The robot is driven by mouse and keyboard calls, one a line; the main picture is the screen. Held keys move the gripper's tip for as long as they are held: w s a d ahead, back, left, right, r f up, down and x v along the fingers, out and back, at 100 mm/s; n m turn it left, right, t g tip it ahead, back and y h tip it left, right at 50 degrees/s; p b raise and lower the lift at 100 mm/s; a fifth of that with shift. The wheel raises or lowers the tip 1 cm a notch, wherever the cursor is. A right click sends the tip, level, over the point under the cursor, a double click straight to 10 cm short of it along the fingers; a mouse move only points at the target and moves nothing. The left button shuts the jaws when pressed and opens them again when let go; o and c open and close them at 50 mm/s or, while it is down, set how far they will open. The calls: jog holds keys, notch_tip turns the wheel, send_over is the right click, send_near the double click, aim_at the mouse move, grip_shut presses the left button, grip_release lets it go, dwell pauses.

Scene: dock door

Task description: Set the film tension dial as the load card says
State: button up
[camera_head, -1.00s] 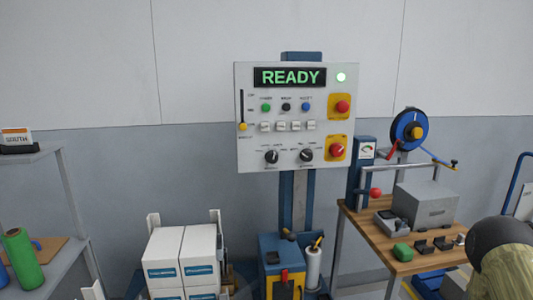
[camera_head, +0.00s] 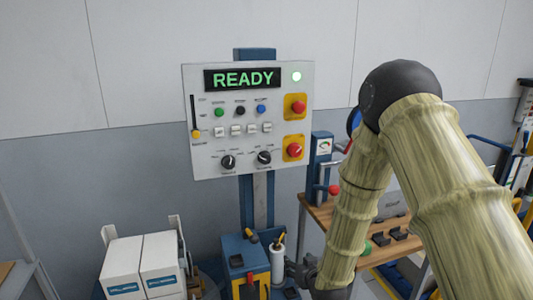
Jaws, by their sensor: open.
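A white control panel (camera_head: 250,118) with a green READY display (camera_head: 242,79) stands on a blue post. Two black dials sit along its lower edge, a left dial (camera_head: 228,162) and a right dial (camera_head: 264,158). Their labels and scales are too small to read, so I cannot tell which sets film tension. No load card is readable in this view. My gripper (camera_head: 296,270) is low in the picture, below and right of the dials and well apart from them. It is open, and its fingers are small and partly hidden by my arm.
A slider (camera_head: 194,117), several buttons and two red knobs on yellow plates (camera_head: 298,106) are also on the panel. White boxes (camera_head: 143,268) stand below left. A blue machine (camera_head: 244,258) with a film roll (camera_head: 277,261) is near my gripper. My arm covers part of the wooden bench (camera_head: 321,213).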

aim_at(266, 160)
jog(key=w+a+r+n+t+y+p, duration=0.15)
jog(key=w+r, duration=0.25)
jog(key=r, duration=0.5)
jog(key=w+a+r+t, duration=0.2)
jog(key=w+a+r, duration=0.1)
jog(key=r, duration=0.6)
jog(key=w+a+r+t+y+p, duration=0.1)
jog(key=w+a+r+t, duration=0.2)
jog(key=r, duration=0.6)
jog(key=shift+g, duration=0.65)
jog(key=p+x, duration=0.1)
jog(key=x, duration=0.3)
jog(key=p+x, duration=0.1)
jog(key=x, duration=0.2)
jog(key=p+x, duration=0.2)
jog(key=x, duration=0.2)
jog(key=shift+w+d+f, duration=0.15)
jog(key=shift+w+d, duration=0.05)
jog(key=shift+w, duration=0.2)
jog(key=c, duration=1)
